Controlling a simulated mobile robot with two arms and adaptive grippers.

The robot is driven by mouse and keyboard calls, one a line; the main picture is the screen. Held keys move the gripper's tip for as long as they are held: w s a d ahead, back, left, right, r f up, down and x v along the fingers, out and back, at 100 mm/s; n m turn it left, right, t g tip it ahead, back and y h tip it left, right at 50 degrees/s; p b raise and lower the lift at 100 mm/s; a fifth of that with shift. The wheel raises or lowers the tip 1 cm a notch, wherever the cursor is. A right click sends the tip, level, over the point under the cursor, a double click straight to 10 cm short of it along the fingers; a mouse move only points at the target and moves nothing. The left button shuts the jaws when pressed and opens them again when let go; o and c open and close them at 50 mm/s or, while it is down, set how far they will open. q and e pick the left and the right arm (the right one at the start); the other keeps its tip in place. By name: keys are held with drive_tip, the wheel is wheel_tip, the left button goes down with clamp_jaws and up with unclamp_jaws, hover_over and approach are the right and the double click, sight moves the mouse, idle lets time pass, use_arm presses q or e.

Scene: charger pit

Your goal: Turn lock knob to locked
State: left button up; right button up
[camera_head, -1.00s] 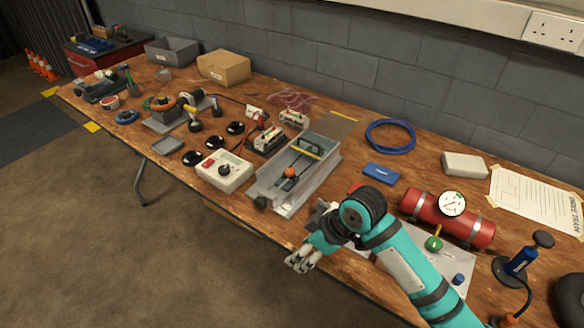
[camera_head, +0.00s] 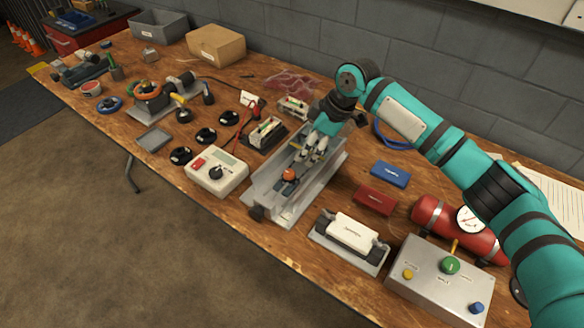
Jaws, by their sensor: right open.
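A grey metal cradle (camera_head: 322,181) stands on the wooden table, in the middle of the view. It has an orange knob (camera_head: 289,174) inside it and a black round knob (camera_head: 256,213) at its near left end. I cannot tell which one is the lock knob, nor read a locked mark. My right gripper (camera_head: 307,158) is open and points down over the far part of the cradle, just beyond the orange knob. It appears apart from the orange knob and hides the cradle's far end. My left gripper is not in view.
A white charger box (camera_head: 216,176) and a battery (camera_head: 264,133) in a holder stand left of the cradle. A white block (camera_head: 352,231) on a grey stand, a red block (camera_head: 375,199), a blue block (camera_head: 390,174) and a control box (camera_head: 440,282) lie to the right.

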sight(290, 173)
drive_tip(key=x, duration=1.1)
drive_tip(key=shift+w+a+f, duration=0.15)
drive_tip(key=shift+w+f, duration=0.05)
drive_tip(key=shift+w, duration=0.1)
